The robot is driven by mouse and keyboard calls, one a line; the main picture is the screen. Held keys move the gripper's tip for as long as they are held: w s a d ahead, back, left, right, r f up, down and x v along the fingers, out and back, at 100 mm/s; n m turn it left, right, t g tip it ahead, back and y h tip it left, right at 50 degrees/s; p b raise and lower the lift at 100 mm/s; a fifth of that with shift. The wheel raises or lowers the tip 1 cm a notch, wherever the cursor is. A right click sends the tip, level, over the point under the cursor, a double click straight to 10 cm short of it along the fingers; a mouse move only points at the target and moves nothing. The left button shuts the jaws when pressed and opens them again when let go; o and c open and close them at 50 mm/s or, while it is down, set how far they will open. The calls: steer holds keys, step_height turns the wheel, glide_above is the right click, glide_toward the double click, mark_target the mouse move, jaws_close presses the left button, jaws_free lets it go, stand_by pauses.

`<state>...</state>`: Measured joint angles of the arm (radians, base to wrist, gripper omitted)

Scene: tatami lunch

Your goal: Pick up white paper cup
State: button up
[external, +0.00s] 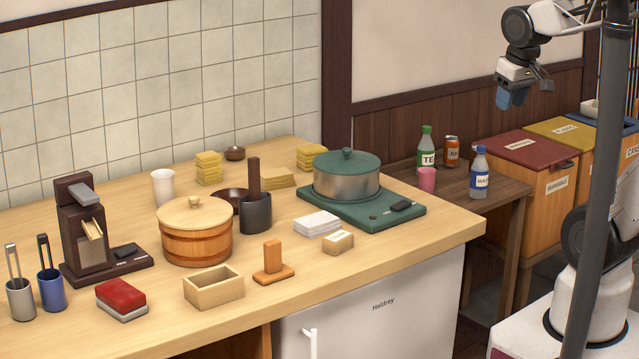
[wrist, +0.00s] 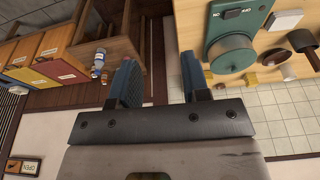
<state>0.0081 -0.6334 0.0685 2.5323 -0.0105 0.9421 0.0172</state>
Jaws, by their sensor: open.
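A white paper cup (external: 163,188) stands upright on the wooden counter (external: 372,262) in the external view, behind the round wooden tub and right of the dark brown dispenser. My gripper (external: 511,97) is raised at the upper right, far from the cup, above the dark side table. In the wrist view my gripper (wrist: 160,82) shows two blue fingers spread apart with nothing between them.
The wooden tub (external: 196,241) stands in front of the cup. A dark brown dispenser (external: 85,235) is to its left and yellow sponge-like stacks (external: 208,168) to its right. A green-lidded pot (external: 346,176) sits farther right. Bottles (external: 479,174) stand on the side table (external: 505,202).

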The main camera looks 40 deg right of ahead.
steer(key=shift+o, duration=0.3)
steer(key=o, duration=0.8)
